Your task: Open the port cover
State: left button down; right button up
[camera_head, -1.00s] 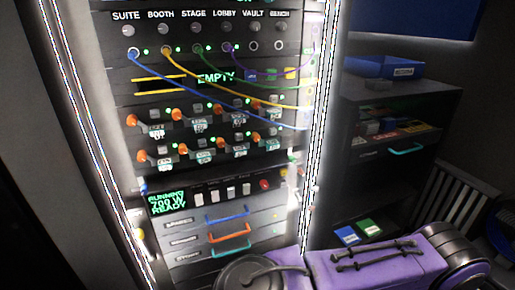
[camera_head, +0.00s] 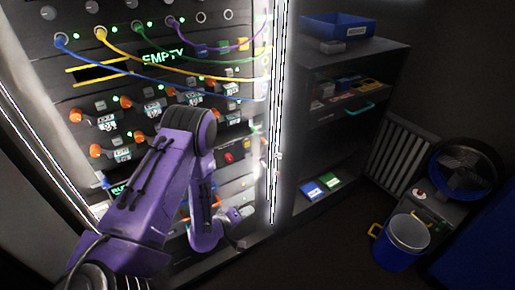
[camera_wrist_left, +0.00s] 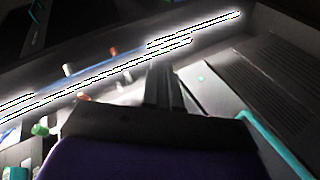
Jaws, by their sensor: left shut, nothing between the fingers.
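The equipment rack (camera_head: 50,100) fills the left of the head view, with rows of knobs, sockets and cables. I cannot tell which part of it is the port cover. A dark slot (camera_head: 97,73) between yellow strips lies left of the lit EMPTY sign (camera_head: 163,57). My left arm crosses in front of the lower rack and hides much of it. My left gripper (camera_head: 241,243) is low by the rack's right foot. In the left wrist view its fingers (camera_wrist_left: 165,88) are together with nothing between them. My right gripper is not in view.
Blue, yellow, green and purple cables hang across the rack front. A dark shelf (camera_head: 345,130) with a blue bin (camera_head: 340,27) stands to the right. A blue bucket (camera_head: 398,245) is on the floor. A teal handle (camera_wrist_left: 272,142) is close to the gripper in the wrist view.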

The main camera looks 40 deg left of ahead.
pick_arm(q)
jog(key=w+a+r+n+t+h+p, duration=0.1)
jog(key=w+a+r+t+h, duration=0.15)
jog(key=r, duration=0.45)
jog(key=w+a+r+t+h+p, duration=0.1)
jog(key=w+a+r+h, duration=0.1)
jog(key=a+r+h, duration=0.3)
jog(key=w+d+r+y, duration=0.1)
jog(key=w+d+y, duration=0.1)
jog(key=w+d, duration=0.3)
jog(key=w, duration=0.4)
jog(key=shift+r, duration=0.15)
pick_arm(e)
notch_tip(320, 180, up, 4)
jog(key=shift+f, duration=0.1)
pick_arm(q)
jog(key=shift+d, duration=0.2)
jog(key=shift+n+y+p, duration=0.3)
jog(key=shift+n+y, duration=0.1)
jog(key=shift+y, duration=0.05)
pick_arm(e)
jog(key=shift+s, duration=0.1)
